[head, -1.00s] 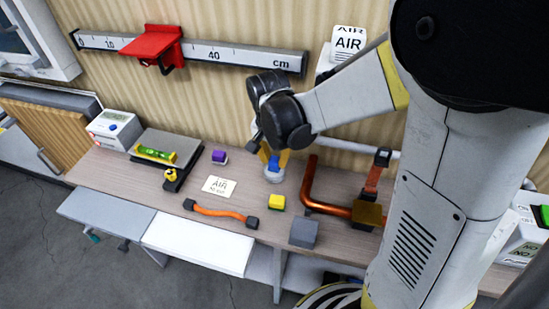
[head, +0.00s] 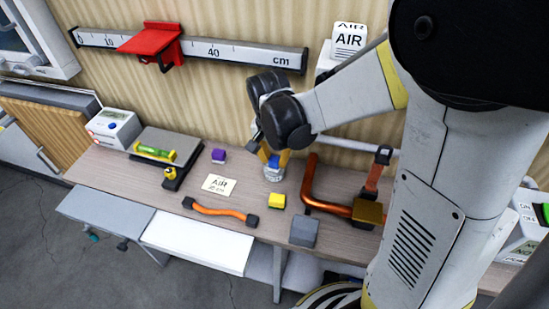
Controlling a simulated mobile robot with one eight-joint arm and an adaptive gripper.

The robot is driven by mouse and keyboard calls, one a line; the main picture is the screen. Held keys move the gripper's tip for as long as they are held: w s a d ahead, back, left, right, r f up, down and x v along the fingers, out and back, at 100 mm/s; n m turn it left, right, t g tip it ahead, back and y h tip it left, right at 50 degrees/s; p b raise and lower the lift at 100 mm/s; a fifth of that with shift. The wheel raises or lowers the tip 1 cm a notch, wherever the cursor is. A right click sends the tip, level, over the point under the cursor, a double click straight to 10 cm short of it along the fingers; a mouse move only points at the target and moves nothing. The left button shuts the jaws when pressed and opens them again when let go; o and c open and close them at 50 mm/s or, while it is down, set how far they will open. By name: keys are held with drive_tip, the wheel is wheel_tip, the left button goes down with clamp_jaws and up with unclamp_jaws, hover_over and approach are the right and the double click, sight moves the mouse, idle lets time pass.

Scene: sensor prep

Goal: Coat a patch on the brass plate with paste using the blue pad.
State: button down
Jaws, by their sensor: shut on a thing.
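My gripper (head: 274,158) has orange fingers and points down at the back middle of the bench. It is shut on the blue pad (head: 273,163), of which only a small part shows between the fingers. The pad is at a small pale round dish (head: 273,177), over or in its top; I cannot tell whether it touches what is inside. Any paste is too small to make out. A brass-coloured square piece (head: 368,211) sits at the right, by the copper pipe, and looks like the brass plate. My arm's column stands close to its right.
A bent copper pipe (head: 308,188) lies between the dish and the brass piece.

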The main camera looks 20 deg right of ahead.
sight(274, 159)
drive_tip(key=shift+r, duration=0.1)
idle(0.5)
wheel_tip(274, 159, up, 7)
drive_tip(key=p, duration=0.5)
drive_tip(key=shift+p, duration=0.3)
idle(0.4)
